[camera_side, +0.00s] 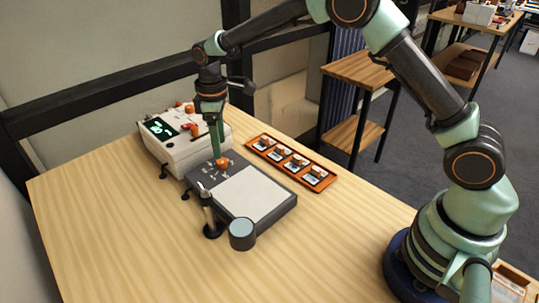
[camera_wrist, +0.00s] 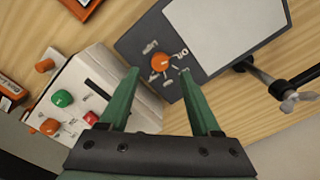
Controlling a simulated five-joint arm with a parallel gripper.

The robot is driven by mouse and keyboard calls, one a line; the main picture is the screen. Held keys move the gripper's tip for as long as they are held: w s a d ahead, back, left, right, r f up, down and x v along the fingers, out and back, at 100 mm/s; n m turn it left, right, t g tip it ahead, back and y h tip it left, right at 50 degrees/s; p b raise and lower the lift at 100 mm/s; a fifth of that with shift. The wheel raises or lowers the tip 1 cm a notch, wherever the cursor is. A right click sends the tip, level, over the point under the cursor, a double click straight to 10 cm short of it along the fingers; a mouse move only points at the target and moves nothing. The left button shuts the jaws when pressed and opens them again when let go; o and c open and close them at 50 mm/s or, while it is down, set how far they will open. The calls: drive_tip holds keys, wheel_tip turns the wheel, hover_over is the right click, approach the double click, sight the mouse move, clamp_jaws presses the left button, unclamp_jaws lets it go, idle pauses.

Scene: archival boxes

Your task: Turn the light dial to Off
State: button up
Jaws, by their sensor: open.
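The light dial (camera_wrist: 160,62) is a round orange knob on a dark grey light panel (camera_wrist: 135,42) with a white plate. Small white labels surround it, too small to read surely, and I cannot tell which one it points to. In the side view the dial (camera_side: 223,163) sits at the panel's back left. My gripper (camera_wrist: 160,73) is open, its two green fingers pointing down, and the dial shows between and just beyond the fingertips. In the side view my gripper (camera_side: 217,148) is just over the dial; whether it touches is unclear.
A white device (camera_side: 180,140) with a green display and coloured knobs stands close behind the panel. An orange tray (camera_side: 292,162) of small items lies to the right. A clamp post (camera_side: 209,215) and grey cylinder (camera_side: 242,234) stand in front. The table's front left is clear.

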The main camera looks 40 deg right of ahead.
sight(223, 161)
wheel_tip(223, 161, up, 7)
idle(0.3)
drive_tip(key=shift+r, duration=0.1)
drive_tip(key=s+d+r+m+t, duration=0.35)
drive_tip(key=s+d+r, duration=0.35)
drive_tip(key=s+r, duration=0.3)
drive_tip(key=s+d+m+t, duration=0.1)
drive_tip(key=s+d+m, duration=0.1)
drive_tip(key=s, duration=0.4)
drive_tip(key=s+d+f+m+t, duration=0.1)
drive_tip(key=s+d+m, duration=0.1)
drive_tip(key=s, duration=0.4)
drive_tip(key=shift+s+f+m, duration=0.15)
drive_tip(key=shift+f+m, duration=0.15)
drive_tip(key=shift+m, duration=0.45)
drive_tip(key=shift+d, duration=0.1)
